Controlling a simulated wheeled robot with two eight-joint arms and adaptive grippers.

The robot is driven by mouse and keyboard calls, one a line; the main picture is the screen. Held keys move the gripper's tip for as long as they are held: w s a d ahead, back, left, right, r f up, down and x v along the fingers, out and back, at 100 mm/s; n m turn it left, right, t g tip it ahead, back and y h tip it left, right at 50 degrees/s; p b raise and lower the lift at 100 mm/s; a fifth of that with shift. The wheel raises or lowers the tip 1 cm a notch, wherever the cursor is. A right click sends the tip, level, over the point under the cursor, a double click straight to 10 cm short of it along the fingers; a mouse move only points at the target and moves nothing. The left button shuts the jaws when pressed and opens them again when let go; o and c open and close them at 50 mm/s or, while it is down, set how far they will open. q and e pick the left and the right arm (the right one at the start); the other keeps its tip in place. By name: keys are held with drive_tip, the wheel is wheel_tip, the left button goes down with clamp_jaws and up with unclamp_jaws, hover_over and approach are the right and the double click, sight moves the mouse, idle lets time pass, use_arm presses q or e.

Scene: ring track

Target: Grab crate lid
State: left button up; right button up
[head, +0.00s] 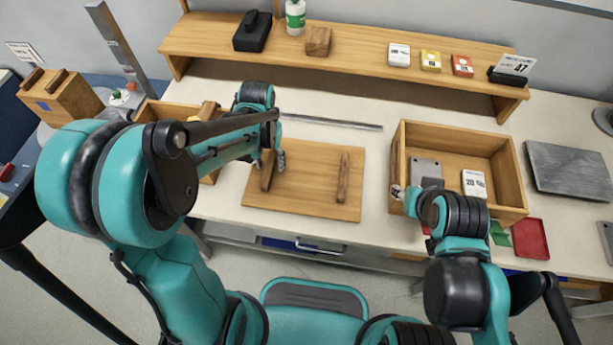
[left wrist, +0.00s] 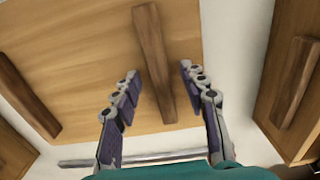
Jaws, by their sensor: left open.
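The crate lid (head: 307,172) is a flat wooden board with two dark wooden bar handles, lying on the white table in the middle of the head view. My left gripper (head: 271,161) is over its left handle (head: 267,178). In the left wrist view the lid (left wrist: 90,50) fills much of the picture, and my open left fingers (left wrist: 158,85) stand on either side of that handle (left wrist: 153,55), with gaps visible. The right handle (head: 343,178) is free. My right gripper (head: 404,192) is at the left wall of the open crate (head: 511,175); its jaws are too small to judge.
The open crate holds a grey item and a white labelled box (head: 474,184). Another wooden crate (head: 165,108) stands left of the lid, partly behind my left arm. A raised shelf (head: 350,50) with small items runs along the back. A grey slab (head: 570,170) lies far right.

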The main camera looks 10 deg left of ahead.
use_arm(q)
clamp_jaws()
drive_tip(key=shift+r, duration=0.1)
